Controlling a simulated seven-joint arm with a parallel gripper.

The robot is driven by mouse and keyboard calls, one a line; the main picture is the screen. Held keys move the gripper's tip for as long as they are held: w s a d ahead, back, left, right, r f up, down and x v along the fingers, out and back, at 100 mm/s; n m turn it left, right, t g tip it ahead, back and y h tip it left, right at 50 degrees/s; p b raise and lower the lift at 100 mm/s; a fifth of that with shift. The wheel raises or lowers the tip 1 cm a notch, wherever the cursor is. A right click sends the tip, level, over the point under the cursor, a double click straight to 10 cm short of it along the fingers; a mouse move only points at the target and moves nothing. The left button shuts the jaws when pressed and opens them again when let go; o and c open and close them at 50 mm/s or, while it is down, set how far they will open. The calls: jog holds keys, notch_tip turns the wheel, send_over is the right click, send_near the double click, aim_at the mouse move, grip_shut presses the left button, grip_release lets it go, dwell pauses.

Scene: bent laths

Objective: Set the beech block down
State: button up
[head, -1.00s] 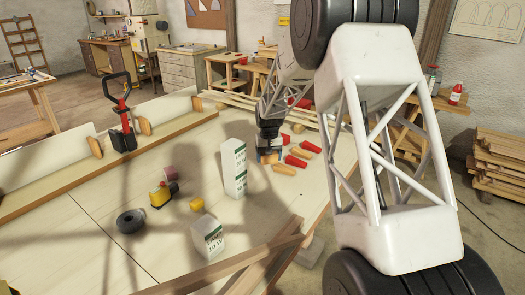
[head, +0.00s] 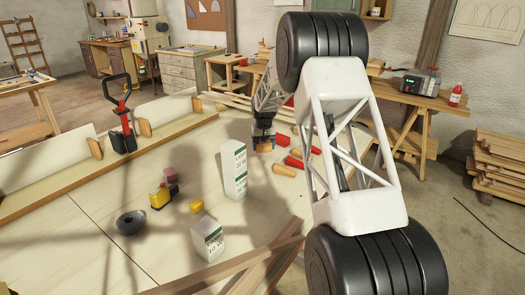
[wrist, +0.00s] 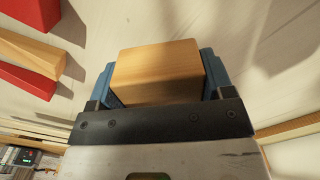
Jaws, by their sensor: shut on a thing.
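The beech block (wrist: 155,72) is a plain light-wood block, gripped between the two blue fingers in the wrist view. My gripper (head: 264,147) is shut on it, over the far right part of the pale worktable (head: 100,225). In the head view the block is small and mostly hidden by the fingers. I cannot tell whether its underside touches the table.
Tall white cartons (head: 234,170) stand nearer the camera. Pale laths (head: 225,103) lie behind. Bare tabletop lies left of my gripper.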

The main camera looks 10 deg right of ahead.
aim_at(262, 155)
jog(key=shift+w+f, duration=0.1)
jog(key=shift+w, duration=1.25)
jog(key=shift+f, duration=0.15)
jog(key=shift+f, duration=1.6)
jog(key=shift+f, duration=0.15)
jog(key=o, duration=1)
jog(key=shift+c, duration=0.2)
notch_tip(262, 155, up, 12)
